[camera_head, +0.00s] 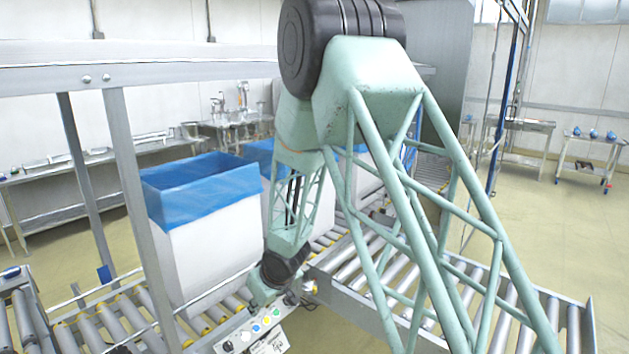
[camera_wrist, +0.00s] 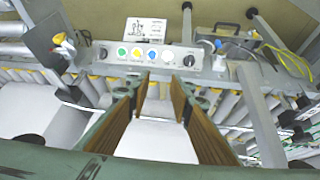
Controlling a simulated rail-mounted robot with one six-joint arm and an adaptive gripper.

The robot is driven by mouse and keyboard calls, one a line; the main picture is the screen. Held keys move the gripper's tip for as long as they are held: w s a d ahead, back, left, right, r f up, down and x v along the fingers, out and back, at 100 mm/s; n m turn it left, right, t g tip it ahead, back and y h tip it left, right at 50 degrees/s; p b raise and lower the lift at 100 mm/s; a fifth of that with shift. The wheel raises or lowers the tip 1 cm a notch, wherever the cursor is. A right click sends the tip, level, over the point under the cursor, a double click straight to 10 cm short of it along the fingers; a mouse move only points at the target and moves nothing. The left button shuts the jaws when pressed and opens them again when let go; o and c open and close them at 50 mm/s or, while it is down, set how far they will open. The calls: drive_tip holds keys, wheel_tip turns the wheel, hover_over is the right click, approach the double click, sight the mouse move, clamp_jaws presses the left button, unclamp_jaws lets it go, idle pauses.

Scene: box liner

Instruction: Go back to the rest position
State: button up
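My gripper (camera_wrist: 160,84) shows in the wrist view with its two brown-padded fingers apart. Nothing is visibly clamped between them; a pale surface shows in the gap. In the head view my pale green lattice arm reaches down past the boxes, and its lower end is near the control panel (camera_head: 258,330); the fingers are hard to make out there. The panel, with coloured buttons, also lies beyond the fingertips in the wrist view (camera_wrist: 152,55). A white box (camera_head: 205,258) with a blue liner (camera_head: 200,190) over its rim stands left of my arm.
More white boxes with blue liners (camera_head: 258,154) stand behind my arm, partly hidden. Roller conveyors (camera_head: 125,318) run under the boxes and to the right (camera_head: 375,270). A grey metal frame (camera_head: 130,180) stands at the left. Open floor (camera_head: 570,220) shows at the right.

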drive_tip(key=s+d+r+m+h, duration=0.2)
drive_tip(key=s+d+r+m, duration=0.1)
drive_tip(key=d+r, duration=1.3)
drive_tip(key=s+d+r+m+h, duration=0.2)
drive_tip(key=s+d+r, duration=0.9)
drive_tip(key=d+r, duration=0.15)
drive_tip(key=s+d+r+m, duration=0.1)
drive_tip(key=s+d+r, duration=0.3)
drive_tip(key=s, duration=0.4)
drive_tip(key=s+d+r+m, duration=0.1)
drive_tip(key=s+d+r, duration=0.25)
drive_tip(key=s, duration=0.55)
drive_tip(key=s+d+r+m+g, duration=0.1)
drive_tip(key=s+m, duration=0.1)
drive_tip(key=s, duration=1.7)
drive_tip(key=shift+s+d+r, duration=0.25)
drive_tip(key=shift+s+d, duration=0.05)
drive_tip(key=shift+s, duration=0.1)
drive_tip(key=shift+f, duration=0.15)
